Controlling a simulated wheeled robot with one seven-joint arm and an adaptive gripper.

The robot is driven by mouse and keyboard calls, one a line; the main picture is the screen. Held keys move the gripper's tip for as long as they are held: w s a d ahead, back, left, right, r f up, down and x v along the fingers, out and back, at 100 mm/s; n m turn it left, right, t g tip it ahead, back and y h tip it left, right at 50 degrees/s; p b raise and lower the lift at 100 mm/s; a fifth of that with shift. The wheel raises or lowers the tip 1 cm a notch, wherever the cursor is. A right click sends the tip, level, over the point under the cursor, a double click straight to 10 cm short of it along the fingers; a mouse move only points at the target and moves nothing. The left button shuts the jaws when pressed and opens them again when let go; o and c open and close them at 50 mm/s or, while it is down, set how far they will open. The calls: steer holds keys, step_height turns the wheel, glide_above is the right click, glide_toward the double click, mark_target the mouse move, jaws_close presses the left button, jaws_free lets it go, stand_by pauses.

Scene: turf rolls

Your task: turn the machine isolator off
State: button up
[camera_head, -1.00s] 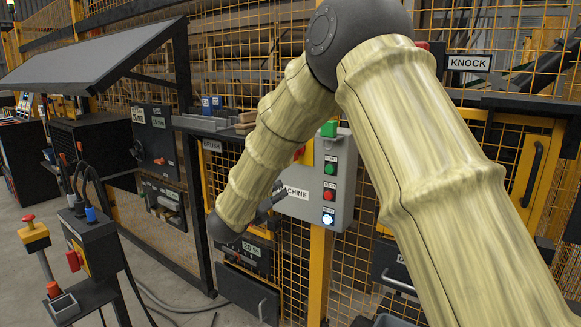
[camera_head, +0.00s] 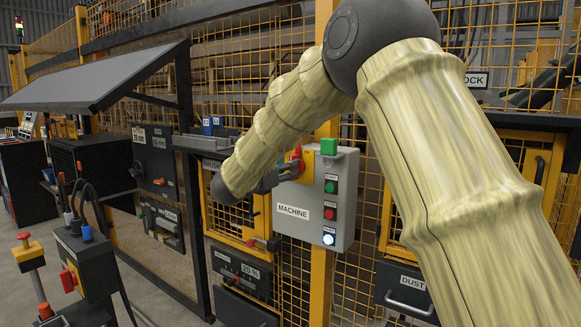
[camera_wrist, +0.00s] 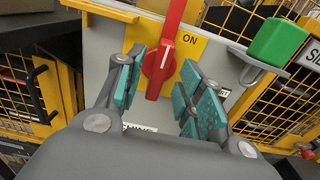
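The machine isolator is a red rotary handle (camera_wrist: 160,66) on a yellow plate (camera_wrist: 190,47), on the grey box labelled MACHINE (camera_head: 345,195). In the wrist view the handle stands nearly upright, its white mark near the word ON. My gripper (camera_wrist: 161,72) is open, with one teal-padded finger on each side of the handle's lower part. Gaps show between the pads and the handle. In the head view my gripper (camera_head: 277,178) is at the box's left side, and my arm partly hides the isolator (camera_head: 304,164).
The box carries a green button (camera_head: 331,187), a red button (camera_head: 330,213) and a lit white button (camera_head: 328,239). A green block (camera_head: 328,146) is on its top edge. Yellow mesh fencing surrounds it. A red-handled latch (camera_head: 272,244) is below left of the box.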

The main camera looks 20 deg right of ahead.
steer(key=x, duration=0.3)
jaws_close()
stand_by(0.3)
